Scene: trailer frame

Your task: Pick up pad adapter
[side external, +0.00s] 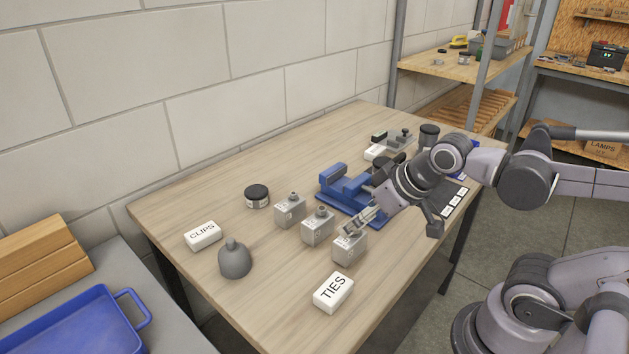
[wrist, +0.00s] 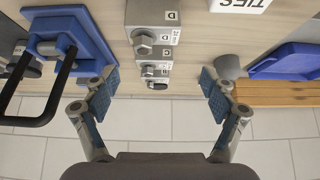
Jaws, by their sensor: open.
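No part is plainly marked as the pad adapter; the likeliest candidates are three grey blocks with metal studs on top, standing in a row. In the side view they are a far block (side external: 290,212), a middle block (side external: 318,231) and a near block (side external: 349,249). The wrist view shows the row with a large labelled block (wrist: 152,17) at the top and the others below it. My gripper (side external: 360,219) appears just above the near block, partly covering its top. In the wrist view my gripper (wrist: 160,86) is open, its fingers wide apart with nothing held.
A blue fixture (side external: 340,187) stands close behind the blocks. A TIES box (side external: 333,292), CLIPS box (side external: 203,236), grey bottle-shaped item (side external: 235,260) and dark jar (side external: 257,196) are around them. The table's left part is mostly clear. A blue tray (side external: 75,320) sits on a lower surface.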

